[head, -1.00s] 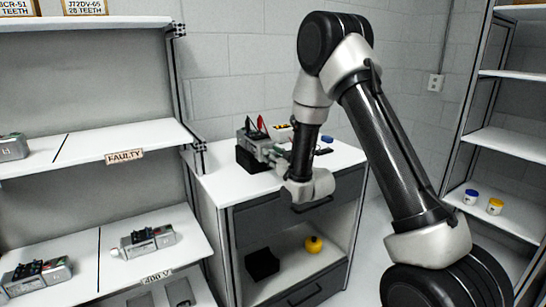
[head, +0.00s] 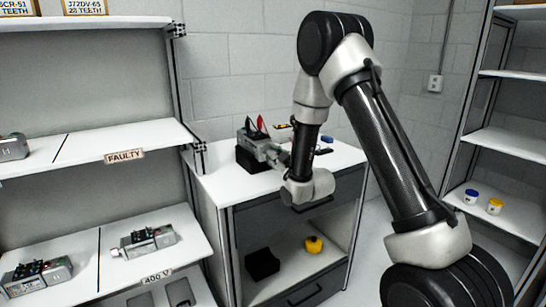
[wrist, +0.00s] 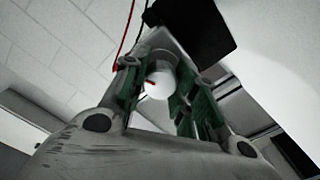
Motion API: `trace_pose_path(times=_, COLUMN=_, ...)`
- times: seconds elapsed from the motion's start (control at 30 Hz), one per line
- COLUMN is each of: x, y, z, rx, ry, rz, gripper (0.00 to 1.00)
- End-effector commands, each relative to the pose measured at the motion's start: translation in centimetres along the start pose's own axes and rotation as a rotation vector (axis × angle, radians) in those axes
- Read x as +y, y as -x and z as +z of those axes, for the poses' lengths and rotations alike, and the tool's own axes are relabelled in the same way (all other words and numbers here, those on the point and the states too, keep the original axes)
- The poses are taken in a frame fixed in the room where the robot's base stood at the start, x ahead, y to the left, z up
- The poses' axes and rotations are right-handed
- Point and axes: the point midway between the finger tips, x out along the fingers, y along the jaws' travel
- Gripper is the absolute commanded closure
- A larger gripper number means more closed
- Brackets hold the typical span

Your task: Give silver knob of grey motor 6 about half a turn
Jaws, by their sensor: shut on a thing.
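The grey motor (head: 247,138) stands on a black block (head: 250,160) on the cabinet top, with red and black leads rising from it. I cannot read its number. My gripper (head: 270,153) reaches it from the right, at its near end. In the wrist view, my gripper (wrist: 160,98) has its green-padded fingers on either side of the round silver knob (wrist: 158,82), which carries a red mark. The fingers are shut on the knob. In the head view the knob is hidden by the fingers.
The white cabinet top (head: 222,187) holds a blue-topped item (head: 327,139) behind my arm. Left shelves hold other motors (head: 143,241) and a "FAULTY" label (head: 124,156). The right shelf holds two small jars (head: 494,206). A yellow item (head: 313,244) sits inside the cabinet.

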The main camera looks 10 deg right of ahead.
Motion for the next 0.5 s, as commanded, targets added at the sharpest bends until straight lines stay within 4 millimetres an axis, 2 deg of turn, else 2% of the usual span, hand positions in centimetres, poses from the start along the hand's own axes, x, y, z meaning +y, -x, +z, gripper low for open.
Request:
trace_pose_path(times=0.3, x=-0.03, y=0.05, z=0.08, rx=-0.002, ry=0.000, rz=-0.001, gripper=0.96)
trace_pose_path(times=0.33, x=-0.03, y=0.05, z=0.08, rx=-0.002, ry=0.000, rz=-0.001, gripper=0.70)
trace_pose_path(times=0.43, x=-0.03, y=0.04, z=0.06, rx=-0.002, ry=0.000, rz=-0.001, gripper=0.52)
trace_pose_path(times=0.5, x=-0.02, y=0.03, z=0.05, rx=-0.001, ry=0.000, rz=-0.001, gripper=0.49)
